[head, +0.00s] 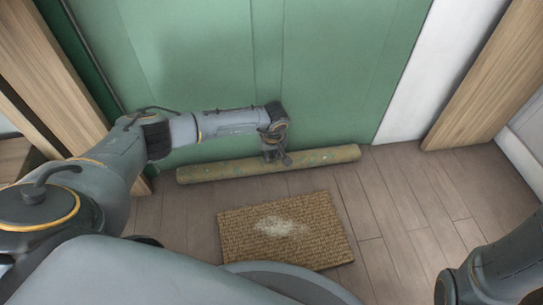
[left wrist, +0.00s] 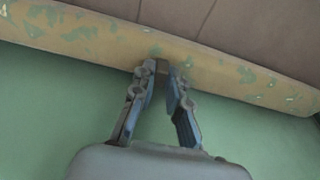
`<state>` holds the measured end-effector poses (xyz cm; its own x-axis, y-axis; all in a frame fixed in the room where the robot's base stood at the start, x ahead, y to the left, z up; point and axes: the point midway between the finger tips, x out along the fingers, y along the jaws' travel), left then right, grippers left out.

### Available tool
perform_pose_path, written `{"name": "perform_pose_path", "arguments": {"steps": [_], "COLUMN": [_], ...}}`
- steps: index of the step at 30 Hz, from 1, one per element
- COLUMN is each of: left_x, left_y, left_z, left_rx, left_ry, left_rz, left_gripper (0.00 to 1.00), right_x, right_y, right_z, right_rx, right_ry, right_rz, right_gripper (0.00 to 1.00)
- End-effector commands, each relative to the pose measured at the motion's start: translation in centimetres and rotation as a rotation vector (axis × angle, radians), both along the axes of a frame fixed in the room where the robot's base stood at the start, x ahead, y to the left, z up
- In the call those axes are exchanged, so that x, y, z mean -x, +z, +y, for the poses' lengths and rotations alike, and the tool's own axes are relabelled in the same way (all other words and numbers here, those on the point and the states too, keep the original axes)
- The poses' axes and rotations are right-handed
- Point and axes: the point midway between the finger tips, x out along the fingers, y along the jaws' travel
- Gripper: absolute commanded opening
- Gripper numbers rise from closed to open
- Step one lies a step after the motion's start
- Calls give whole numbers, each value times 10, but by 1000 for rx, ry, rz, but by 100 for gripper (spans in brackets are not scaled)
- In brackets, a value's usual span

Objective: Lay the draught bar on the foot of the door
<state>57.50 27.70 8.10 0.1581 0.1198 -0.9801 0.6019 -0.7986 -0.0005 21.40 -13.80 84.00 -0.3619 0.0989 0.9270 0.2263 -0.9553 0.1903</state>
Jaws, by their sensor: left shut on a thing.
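The draught bar (head: 320,157) is a long tan roll with green patches. It lies along the bottom of the green door (head: 210,60), by the wooden floor. I cannot tell whether it rests on the floor or is held just above it. My left gripper (head: 277,158) is shut on the bar near its middle. In the left wrist view the bar (left wrist: 225,68) runs across the top, with the fingertips (left wrist: 164,68) at it and the green door behind. My right arm shows at the lower right, but no right fingertips can be made out.
A woven doormat (head: 320,240) with a pale patch lies on the floor just in front of the bar. Wooden posts stand at the left (head: 50,80) and right (head: 490,75). The floor (head: 420,200) right of the mat is clear.

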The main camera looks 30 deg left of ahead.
Motion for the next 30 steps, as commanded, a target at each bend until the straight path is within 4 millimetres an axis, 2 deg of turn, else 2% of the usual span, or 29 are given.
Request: {"name": "perform_pose_path", "arguments": {"steps": [11,12,15,21,23,30], "left_x": [-7,-6,-6,-6,-5,-6], "left_y": [0,1,1,0,-1,0], "left_z": [5,5,5,5,5,5], "left_rx": [0,0,0,0,-1,0], "left_ry": [2,1,1,1,1,1], "left_rz": [-1,-1,-1,0,2,1], "left_gripper": [0,21,41,41,35,35], "right_x": [0,0,0,0,0,0], "right_y": [-6,-6,-5,-5,-6,-5], "right_z": [0,0,0,0,0,0], "right_rx": [0,0,0,0,0,0], "right_ry": [0,0,0,0,0,0], "right_rz": [-1,-1,-1,-1,-1,-1], "right_gripper": [0,0,0,0,0,0]}}
